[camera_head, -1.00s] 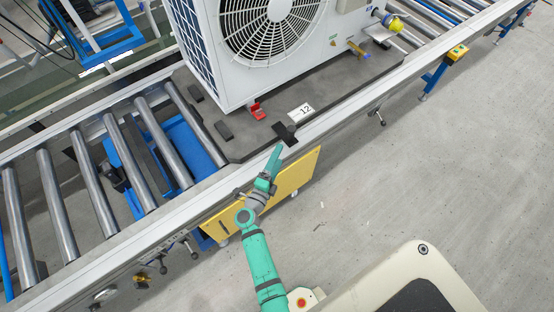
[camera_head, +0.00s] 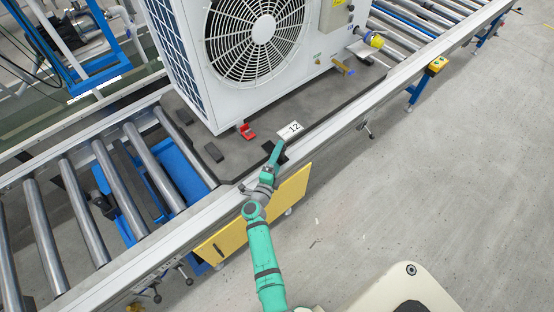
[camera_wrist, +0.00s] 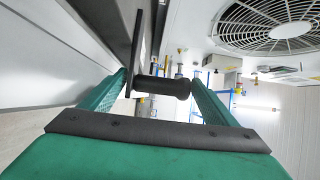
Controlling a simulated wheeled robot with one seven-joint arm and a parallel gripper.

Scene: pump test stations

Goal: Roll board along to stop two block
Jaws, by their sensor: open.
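The dark grey board (camera_head: 190,115) lies on the roller conveyor in the head view and carries a white fan unit (camera_head: 181,55). A white label reading 12 (camera_head: 290,129) is on its near side. The arm mostly hides the handle in the head view. I cannot pick out the stop two block.
Bare rollers (camera_head: 120,178) lie left of the board, and more rollers (camera_head: 425,22) lie at upper right. A yellow panel (camera_head: 270,213) hangs below the near rail (camera_head: 330,130). The grey floor at right is clear.

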